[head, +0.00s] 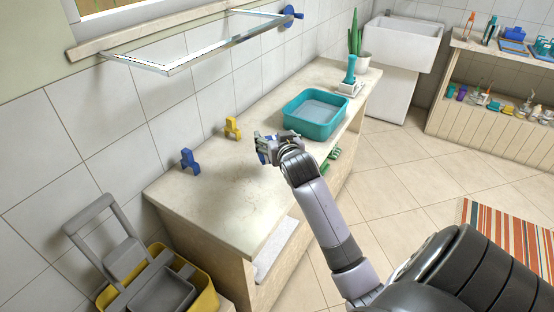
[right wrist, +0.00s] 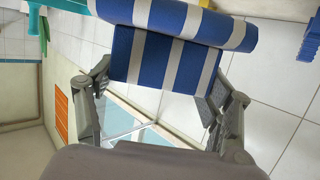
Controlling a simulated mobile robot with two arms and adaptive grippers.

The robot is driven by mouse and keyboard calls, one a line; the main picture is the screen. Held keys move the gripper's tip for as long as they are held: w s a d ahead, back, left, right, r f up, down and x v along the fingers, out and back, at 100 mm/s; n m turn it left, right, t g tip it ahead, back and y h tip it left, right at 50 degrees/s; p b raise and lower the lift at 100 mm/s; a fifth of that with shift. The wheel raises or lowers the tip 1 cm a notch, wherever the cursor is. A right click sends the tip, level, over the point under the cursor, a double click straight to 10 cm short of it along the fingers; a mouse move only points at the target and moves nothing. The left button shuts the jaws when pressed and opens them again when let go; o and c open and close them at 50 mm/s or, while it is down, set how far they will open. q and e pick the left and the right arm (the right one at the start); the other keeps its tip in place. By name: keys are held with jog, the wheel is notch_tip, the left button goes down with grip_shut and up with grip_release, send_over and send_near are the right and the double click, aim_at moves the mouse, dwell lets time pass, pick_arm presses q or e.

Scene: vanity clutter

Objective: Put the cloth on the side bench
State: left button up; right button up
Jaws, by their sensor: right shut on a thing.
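The cloth, blue with pale stripes and partly rolled, hangs between the fingers of my right gripper in the right wrist view (right wrist: 185,18). In the head view my right gripper (head: 270,148) is above a pale-topped bench (head: 200,205), near its front edge, and hides most of the cloth; only a small blue part (head: 263,157) shows. The right gripper is shut on the cloth. I cannot tell whether the cloth touches the bench top. My left gripper is not in view.
A teal basin (head: 315,125) stands behind the gripper on the bench. Yellow (head: 232,128) and blue (head: 190,161) clips stand near the wall. A yellow mop bucket (head: 205,299) is at lower left. Another bench (head: 470,120) with several bottles is at far right. The bench's left part is clear.

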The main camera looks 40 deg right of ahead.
notch_tip(320, 180, down, 9)
jog(key=shift+f, duration=0.1)
dwell(0.3)
jog(key=shift+f+b, duration=0.1)
jog(key=shift+b, duration=0.2)
jog(key=o, duration=1.1)
jog(key=shift+o, duration=0.2)
jog(key=shift+s+a+r, duration=0.1)
jog(key=shift+a+r, duration=0.05)
jog(key=shift+r, duration=0.05)
jog(key=v, duration=1.1)
jog(key=shift+s, duration=0.3)
